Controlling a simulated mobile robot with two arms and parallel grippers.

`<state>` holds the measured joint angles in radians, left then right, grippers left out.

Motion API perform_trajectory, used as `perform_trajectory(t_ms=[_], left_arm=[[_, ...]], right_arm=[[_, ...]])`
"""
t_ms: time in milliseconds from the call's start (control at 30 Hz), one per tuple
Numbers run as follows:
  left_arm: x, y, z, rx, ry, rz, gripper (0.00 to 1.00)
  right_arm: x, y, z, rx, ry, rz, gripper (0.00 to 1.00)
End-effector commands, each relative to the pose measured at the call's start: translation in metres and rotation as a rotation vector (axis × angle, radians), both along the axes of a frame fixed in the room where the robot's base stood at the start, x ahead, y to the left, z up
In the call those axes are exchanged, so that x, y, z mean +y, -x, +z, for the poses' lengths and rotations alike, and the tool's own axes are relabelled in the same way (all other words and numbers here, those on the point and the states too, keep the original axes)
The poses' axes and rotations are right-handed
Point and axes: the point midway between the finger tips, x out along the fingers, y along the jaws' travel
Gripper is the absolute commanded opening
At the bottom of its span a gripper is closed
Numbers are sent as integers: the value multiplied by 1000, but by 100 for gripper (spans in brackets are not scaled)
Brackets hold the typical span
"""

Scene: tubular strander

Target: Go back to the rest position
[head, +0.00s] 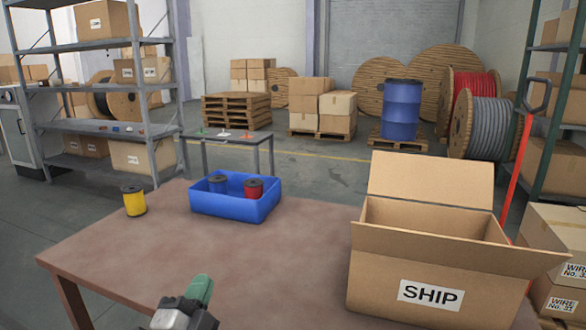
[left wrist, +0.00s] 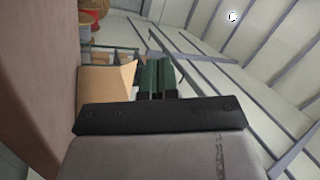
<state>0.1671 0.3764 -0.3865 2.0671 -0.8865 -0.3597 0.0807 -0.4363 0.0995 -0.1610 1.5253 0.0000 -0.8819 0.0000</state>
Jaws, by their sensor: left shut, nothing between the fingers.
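My left gripper (head: 198,290) is at the bottom of the head view, in front of the near part of the brown table (head: 130,240). Its green fingers are shut with nothing between them. In the left wrist view the closed fingers (left wrist: 156,78) point away, with part of a cardboard box (left wrist: 105,92) beyond them to the left. My right gripper does not show in either view.
An open box marked SHIP (head: 400,285) stands at the table's right. A blue bin (head: 235,208) holds a dark spool (head: 217,184) and a red spool (head: 253,188). A yellow spool (head: 134,201) stands to its left. The middle of the tabletop is clear.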

Motion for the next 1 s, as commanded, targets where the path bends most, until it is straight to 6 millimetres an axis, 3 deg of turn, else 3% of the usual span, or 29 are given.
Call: perform_trajectory(t_ms=[100, 200, 300, 400, 600, 800, 1000], left_arm=[[33, 30, -63, 302, 273, 159, 0], [52, 68, -118, 576, 455, 286, 0], [60, 113, -164, 834, 589, 385, 0], [60, 154, -195, 1037, 670, 452, 0], [53, 225, -228, 1358, 767, 537, 0], [43, 286, -243, 1621, 818, 585, 0], [41, 269, -292, 1623, 806, 593, 0]], right_arm=[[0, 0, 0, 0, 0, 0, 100], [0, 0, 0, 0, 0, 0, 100], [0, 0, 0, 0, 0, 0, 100], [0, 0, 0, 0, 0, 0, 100], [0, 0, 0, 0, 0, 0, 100], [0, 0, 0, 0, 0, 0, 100], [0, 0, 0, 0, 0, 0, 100]])
